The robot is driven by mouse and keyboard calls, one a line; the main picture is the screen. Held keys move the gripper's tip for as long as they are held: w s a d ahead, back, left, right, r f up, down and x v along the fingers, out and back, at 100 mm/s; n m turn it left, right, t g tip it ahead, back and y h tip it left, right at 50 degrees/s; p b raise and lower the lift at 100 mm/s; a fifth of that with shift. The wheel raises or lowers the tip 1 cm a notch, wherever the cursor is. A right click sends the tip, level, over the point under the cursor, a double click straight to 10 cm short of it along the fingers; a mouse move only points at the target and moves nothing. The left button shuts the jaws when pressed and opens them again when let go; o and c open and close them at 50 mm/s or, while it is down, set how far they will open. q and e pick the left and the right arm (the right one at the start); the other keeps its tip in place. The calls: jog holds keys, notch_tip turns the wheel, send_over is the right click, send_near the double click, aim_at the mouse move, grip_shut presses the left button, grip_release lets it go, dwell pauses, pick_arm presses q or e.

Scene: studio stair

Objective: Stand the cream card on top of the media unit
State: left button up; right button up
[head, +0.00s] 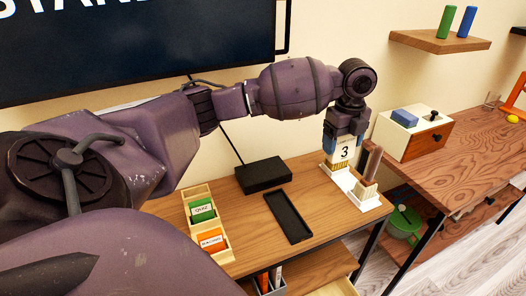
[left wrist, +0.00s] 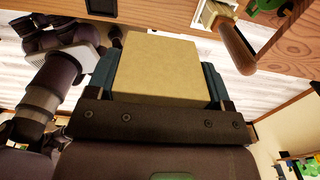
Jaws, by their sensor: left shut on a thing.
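My left gripper (head: 345,138) points down over the right end of the wooden media unit (head: 262,206). It is shut on the cream card (head: 344,154), which bears a black "3" and has a gold-striped lower edge. The card is upright. Its lower edge is close to a white stand (head: 368,202) on the unit; I cannot tell whether they touch. In the left wrist view, the card's plain tan face (left wrist: 157,68) fills the space between the two fingers of the left gripper (left wrist: 157,78). My right gripper does not show.
A black box (head: 263,175), a black tray (head: 288,217) and a wooden holder with green and orange cards (head: 190,195) occupy the unit. A brown peg (head: 373,164) stands at the white stand. A screen (head: 130,45) is behind my arm. A wooden bench (head: 465,150) lies right.

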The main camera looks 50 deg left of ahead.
pick_arm(q)
jog(key=shift+f, duration=0.1)
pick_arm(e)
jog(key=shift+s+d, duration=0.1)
pick_arm(q)
jog(key=shift+s+d+f, duration=0.1)
jog(key=shift+f, duration=0.25)
notch_tip(320, 180, down, 19)
jog(key=b, duration=0.3)
jog(key=shift+f, duration=0.15)
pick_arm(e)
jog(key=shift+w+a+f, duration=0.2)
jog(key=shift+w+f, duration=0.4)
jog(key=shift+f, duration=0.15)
